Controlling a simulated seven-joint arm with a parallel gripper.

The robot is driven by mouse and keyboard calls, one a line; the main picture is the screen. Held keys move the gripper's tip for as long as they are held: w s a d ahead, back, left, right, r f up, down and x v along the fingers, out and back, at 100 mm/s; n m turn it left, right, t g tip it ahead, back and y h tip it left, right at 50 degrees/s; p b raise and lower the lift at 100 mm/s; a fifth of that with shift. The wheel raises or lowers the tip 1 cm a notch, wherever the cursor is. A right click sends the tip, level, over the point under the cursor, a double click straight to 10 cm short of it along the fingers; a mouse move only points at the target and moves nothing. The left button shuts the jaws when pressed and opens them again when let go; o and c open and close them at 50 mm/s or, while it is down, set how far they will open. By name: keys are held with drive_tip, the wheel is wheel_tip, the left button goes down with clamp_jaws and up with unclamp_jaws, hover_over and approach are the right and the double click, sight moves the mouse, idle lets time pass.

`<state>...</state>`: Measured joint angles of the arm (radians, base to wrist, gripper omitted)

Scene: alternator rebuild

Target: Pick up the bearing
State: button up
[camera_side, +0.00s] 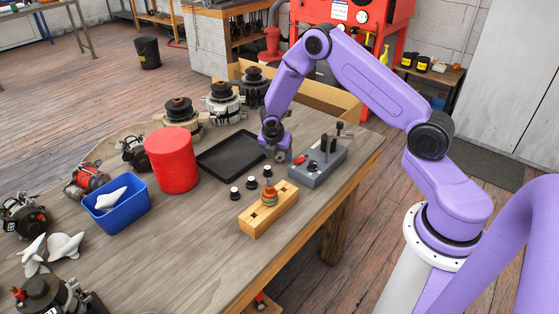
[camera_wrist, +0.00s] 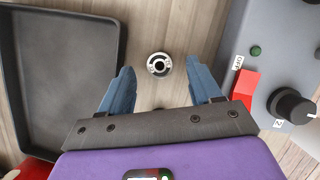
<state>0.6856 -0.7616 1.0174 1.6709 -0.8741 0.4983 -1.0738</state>
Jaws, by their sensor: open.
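The bearing (camera_wrist: 159,65) is a small metallic ring with a dark centre, lying on the wooden bench. In the wrist view it shows between the two blue-grey fingertips of my gripper (camera_wrist: 160,68), with space on both sides. My gripper is open and empty, pointing down. In the side view my gripper (camera_side: 278,154) is low over the bench, between the black tray (camera_side: 212,167) and the grey control box (camera_side: 318,168). I cannot make out the bearing there; the gripper seems to hide it. The height of the fingertips above it is unclear.
The tray (camera_wrist: 62,70) is close on the left and the control box (camera_wrist: 285,45), with red switch and knob, close on the right. Several small black-and-white parts (camera_side: 250,183) and a wooden block (camera_side: 266,211) stand nearer the front. A red can (camera_side: 171,160) stands left.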

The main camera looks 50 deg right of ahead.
drive_tip(key=shift+w+d+f, duration=0.1)
drive_tip(key=shift+d+f, duration=0.1)
drive_tip(key=shift+f, duration=0.5)
drive_tip(key=c, duration=1.1)
drive_tip(key=shift+r, duration=0.15)
